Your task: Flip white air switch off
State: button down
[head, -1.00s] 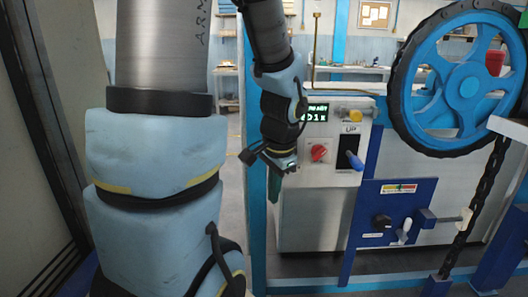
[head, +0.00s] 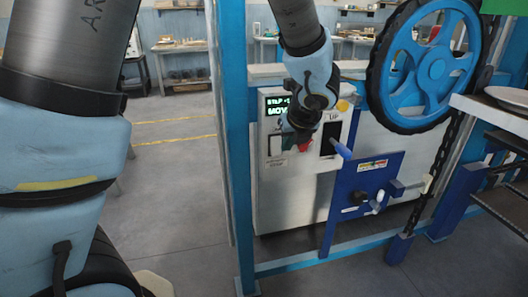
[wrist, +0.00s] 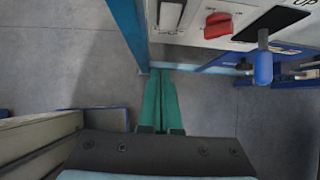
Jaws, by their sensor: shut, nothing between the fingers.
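A white rectangular switch (head: 275,145) is at the left of the grey control box (head: 270,195), beside a red knob (head: 304,146). In the wrist view the white switch (wrist: 170,15) is at the top, partly cut off, left of the red knob (wrist: 218,25). A small white handle (head: 377,205) sits on the blue panel lower right; no label tells me which is the air switch. My gripper (wrist: 160,73) is shut and empty, its green fingers together, below the white switch in the wrist view. In the head view my wrist is in front of the control box and hides part of it.
A blue lever handle (head: 343,150) sticks out right of the red knob. A blue post (head: 230,150) stands left of the box. A large blue wheel (head: 430,65) and chain are at the right. The floor at left is clear.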

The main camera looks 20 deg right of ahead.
aim_at(273, 156)
jog(key=shift+w+r+p+x, duration=0.25)
jog(key=shift+w+x, duration=0.1)
jog(key=shift+x, duration=1.8)
jog(key=shift+w+r+p+x, duration=0.3)
jog(key=shift+w+x, duration=0.1)
jog(key=shift+x, duration=1.75)
jog(key=shift+w+r+p+x, duration=0.25)
jog(key=shift+w+x, duration=0.1)
jog(key=shift+x, duration=1.75)
jog(key=shift+d, duration=0.2)
jog(key=shift+f, duration=0.1)
jog(key=b, duration=0.2)
jog(key=shift+w+f+b, duration=0.15)
jog(key=shift+f+b, duration=0.2)
jog(key=shift+b, duration=0.05)
jog(key=t+b, duration=0.1)
jog(key=b, duration=0.3)
jog(key=shift+w+f, duration=0.2)
jog(key=shift+w, duration=0.05)
jog(key=shift+r+p, duration=0.45)
jog(key=shift+p, duration=0.1)
